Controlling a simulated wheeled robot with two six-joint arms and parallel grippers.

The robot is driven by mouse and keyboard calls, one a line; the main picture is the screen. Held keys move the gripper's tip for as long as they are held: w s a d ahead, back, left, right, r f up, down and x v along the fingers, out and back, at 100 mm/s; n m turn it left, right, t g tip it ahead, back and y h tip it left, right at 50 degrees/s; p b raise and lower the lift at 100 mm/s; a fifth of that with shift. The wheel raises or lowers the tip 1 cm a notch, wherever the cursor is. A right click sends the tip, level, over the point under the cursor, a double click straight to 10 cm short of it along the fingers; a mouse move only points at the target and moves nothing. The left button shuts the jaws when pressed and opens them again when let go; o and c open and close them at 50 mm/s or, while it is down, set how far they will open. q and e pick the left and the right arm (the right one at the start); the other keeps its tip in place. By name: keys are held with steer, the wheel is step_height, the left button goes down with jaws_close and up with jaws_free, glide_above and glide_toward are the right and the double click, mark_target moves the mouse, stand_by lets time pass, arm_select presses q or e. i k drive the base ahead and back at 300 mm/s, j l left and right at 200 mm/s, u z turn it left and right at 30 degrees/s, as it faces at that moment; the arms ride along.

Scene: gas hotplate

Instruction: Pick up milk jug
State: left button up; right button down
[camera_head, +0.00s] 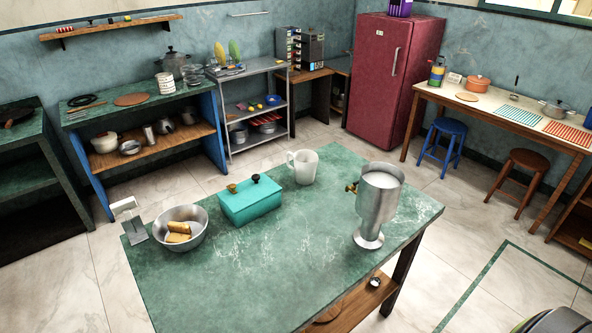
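A white jug (306,168) with a handle on its left side stands upright at the back edge of the green table (250,285). It is the only thing on the table that looks like a milk jug. Nothing touches it visibly, and its contents are not clear. Neither of my grippers shows in the view.
A teal lidded box (251,202) stands just left of the jug. A metal bowl (164,241) with yellowish pieces sits further left, beside a white-topped metal holder (128,215). A tall metal vessel (377,204) with a brass tap stands right. The table's front is clear.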

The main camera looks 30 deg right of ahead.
mark_target(301, 167)
steer(key=l+z, duration=0.3)
steer(key=z, duration=0.2)
steer(key=l+z, duration=0.3)
steer(key=z, duration=0.2)
steer(key=i+l+z, duration=0.45)
steer(key=l, duration=0.15)
steer(key=i+l+z, duration=0.85)
steer(key=i+l, duration=0.1)
steer(key=i, duration=0.35)
steer(key=i+u, duration=0.15)
steer(key=i, duration=0.3)
steer(key=i+l, duration=0.2)
steer(key=i, duration=0.25)
steer(key=i+l+u, duration=0.15)
steer(key=i, duration=0.3)
steer(key=i+j+u, duration=0.25)
steer(key=u, duration=0.2)
steer(key=i+u, duration=0.95)
steer(key=i+l+u, duration=0.15)
steer(key=u, duration=0.35)
steer(key=i+u, duration=0.7)
steer(key=u, duration=0.2)
steer(key=i+l+u, duration=0.15)
steer(key=i+u, duration=0.3)
steer(key=i+l+u, duration=0.2)
steer(key=u, duration=0.25)
